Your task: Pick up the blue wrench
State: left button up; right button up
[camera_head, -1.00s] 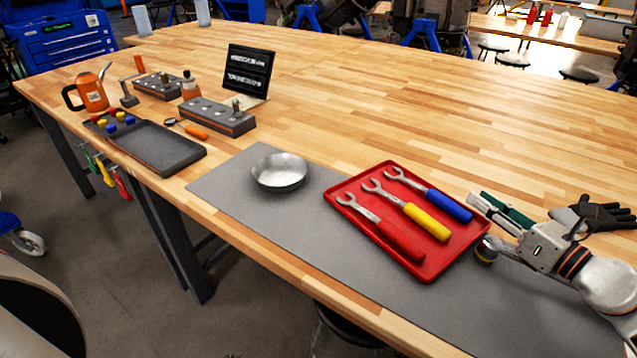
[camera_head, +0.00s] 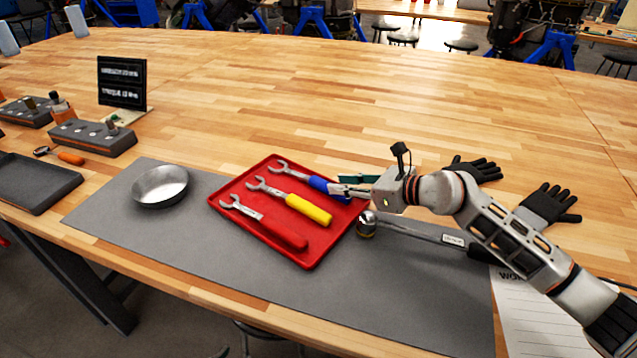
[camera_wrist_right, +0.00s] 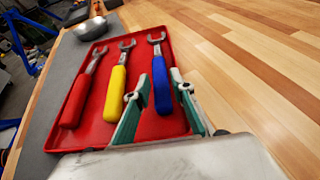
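The blue wrench (camera_head: 317,183) lies at the far side of a red tray (camera_head: 311,262), its open-jaw metal head pointing left. My right gripper (camera_head: 343,184) is at the handle end of the blue wrench, over the tray's right side. In the right wrist view the two green-backed fingers (camera_wrist_right: 159,97) stand apart, with the blue handle (camera_wrist_right: 161,82) showing between and beyond them. I see no contact with the handle. A yellow wrench (camera_head: 308,209) and a red wrench (camera_head: 283,234) lie parallel in the same tray. My left gripper is out of view.
A metal bowl (camera_head: 160,186) stands on the grey mat (camera_head: 190,245) left of the tray. A long-handled tool (camera_head: 415,233) lies right of the tray, under my right arm. Black gloves (camera_head: 549,204) lie beyond the arm. The table behind the tray is clear.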

aim_at(323, 182)
jog(key=x, duration=0.6)
jog(key=shift+w+a, duration=0.15)
jog(key=shift+a, duration=0.15)
grip_shut()
